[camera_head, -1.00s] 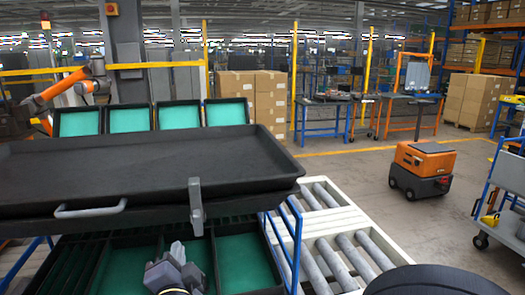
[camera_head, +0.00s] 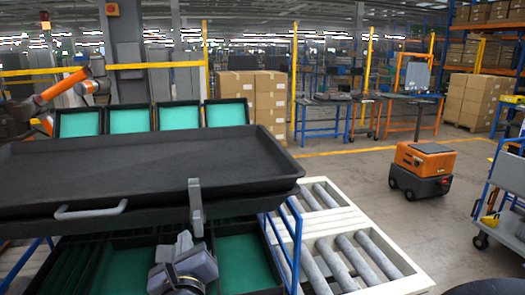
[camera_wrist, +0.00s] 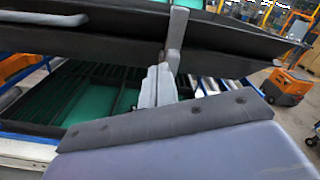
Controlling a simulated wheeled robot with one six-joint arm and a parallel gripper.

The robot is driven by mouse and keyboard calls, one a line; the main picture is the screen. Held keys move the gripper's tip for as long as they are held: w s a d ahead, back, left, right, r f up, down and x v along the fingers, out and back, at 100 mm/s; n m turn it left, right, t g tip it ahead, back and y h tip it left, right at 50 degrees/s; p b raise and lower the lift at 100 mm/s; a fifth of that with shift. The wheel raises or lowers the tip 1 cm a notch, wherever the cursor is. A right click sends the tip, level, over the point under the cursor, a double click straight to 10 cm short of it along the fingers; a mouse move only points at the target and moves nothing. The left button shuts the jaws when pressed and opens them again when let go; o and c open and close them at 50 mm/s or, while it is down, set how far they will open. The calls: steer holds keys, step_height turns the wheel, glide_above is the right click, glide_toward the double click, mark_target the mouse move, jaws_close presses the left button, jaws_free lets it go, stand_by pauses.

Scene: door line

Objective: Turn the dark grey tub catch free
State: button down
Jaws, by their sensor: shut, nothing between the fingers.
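The dark grey tub (camera_head: 140,165) is a wide, shallow tray on the left of the head view, with a pale bar handle (camera_head: 90,210) on its front. The grey catch (camera_head: 196,207) is an upright bar at the tub's front edge, right of the handle. It hangs down over the rim. In the wrist view the catch (camera_wrist: 178,30) stands just beyond my fingers. My gripper (camera_head: 184,240) is shut and empty, just below and a little left of the catch. It also shows in the wrist view (camera_wrist: 158,84). Whether the fingertips touch the catch I cannot tell.
Below the tub is a rack with green-bottomed trays (camera_head: 245,258) and a blue frame post (camera_head: 297,245). A roller conveyor (camera_head: 345,245) stands to the right. An orange mobile robot (camera_head: 422,168) is on the open floor farther right.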

steer(key=m, duration=0.5)
glide_toward(196, 208)
steer(key=w+a, duration=0.2)
steer(key=shift+w+a+r+b, duration=0.15)
steer(key=shift+w+a+b, duration=0.05)
steer(key=shift+w, duration=0.35)
steer(key=shift+w+a+r+b, duration=0.15)
steer(key=shift+w, duration=0.4)
steer(key=shift+d+f+b, duration=0.25)
steer(key=shift+f+b, duration=0.2)
steer(key=shift+b, duration=0.5)
steer(key=shift+w+d+r+b, duration=0.1)
steer(key=shift+w+d+b, duration=0.1)
steer(key=shift+d+b, duration=0.9)
steer(key=shift+w+d+r+b, duration=0.15)
steer(key=shift+d+b, duration=0.3)
steer(key=shift+b, duration=1.35)
steer(key=shift+w, duration=0.1)
